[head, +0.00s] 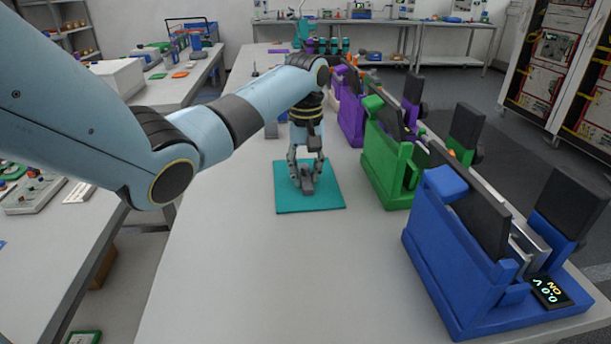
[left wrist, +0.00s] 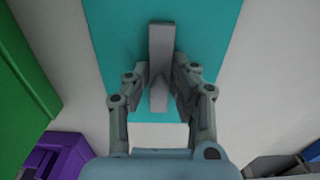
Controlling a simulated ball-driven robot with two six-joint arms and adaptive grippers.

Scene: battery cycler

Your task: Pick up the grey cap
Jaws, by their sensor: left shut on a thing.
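The grey cap (head: 307,185) is a small elongated grey piece over the teal mat (head: 322,203) on the long table. In the left wrist view the cap (left wrist: 161,50) lies lengthwise between the fingers, with the teal mat (left wrist: 110,40) behind it. My left gripper (head: 306,178) points down, shut on the cap, with a finger on each side. In the left wrist view the left gripper's fingertips (left wrist: 161,80) touch its sides. I cannot tell whether the cap rests on the mat or is just above it. My right gripper is not in view.
A blue cycler holder (head: 440,265) with a small display stands at front right. Green (head: 385,165) and purple (head: 350,120) holders line the table's right side behind it. The table front (head: 270,280) is clear. Another bench (head: 50,240) with parts stands left.

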